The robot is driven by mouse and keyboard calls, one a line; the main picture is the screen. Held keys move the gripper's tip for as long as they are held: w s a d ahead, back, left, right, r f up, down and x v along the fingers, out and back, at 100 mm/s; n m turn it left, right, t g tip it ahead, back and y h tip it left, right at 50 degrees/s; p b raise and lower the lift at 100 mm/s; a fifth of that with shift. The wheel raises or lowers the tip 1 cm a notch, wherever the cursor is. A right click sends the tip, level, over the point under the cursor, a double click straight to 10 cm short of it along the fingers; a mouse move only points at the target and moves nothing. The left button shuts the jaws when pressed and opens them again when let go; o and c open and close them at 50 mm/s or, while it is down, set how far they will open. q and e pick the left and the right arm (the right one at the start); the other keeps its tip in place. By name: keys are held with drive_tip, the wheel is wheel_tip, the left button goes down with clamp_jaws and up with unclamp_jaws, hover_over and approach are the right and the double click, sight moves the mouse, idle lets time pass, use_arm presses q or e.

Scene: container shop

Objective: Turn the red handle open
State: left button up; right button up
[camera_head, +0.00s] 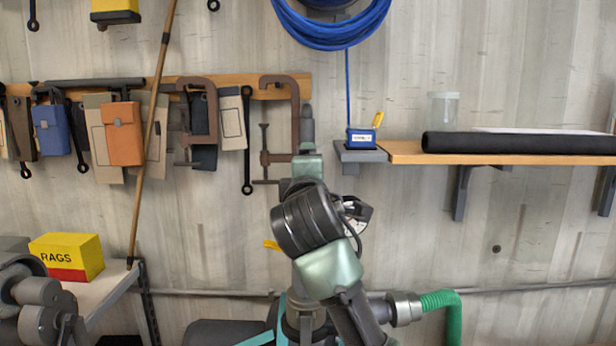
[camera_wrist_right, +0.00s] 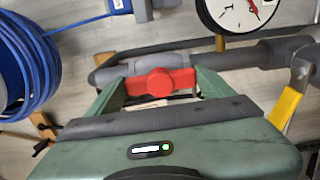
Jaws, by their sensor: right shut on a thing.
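The red handle (camera_wrist_right: 158,82) sits on a grey pipe (camera_wrist_right: 225,55) in the right wrist view. My right gripper (camera_wrist_right: 158,88) has its two green fingers on either side of the red handle and is shut on it. The red handle lies roughly across the picture, along the line of the pipe. In the head view my right arm rises through the middle, and its wrist hides the red handle. My left gripper is not seen in either view.
A round gauge (camera_wrist_right: 240,8) and a yellow lever (camera_wrist_right: 287,108) are close to my right gripper. A blue hose coil (camera_head: 332,25) hangs above. A wooden shelf (camera_head: 400,148) juts out at right; clamps (camera_head: 293,115) hang left. A green hose (camera_head: 446,300) runs low.

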idle(0.5)
drive_tip(key=o, duration=1.3)
drive_tip(key=shift+r, duration=0.1)
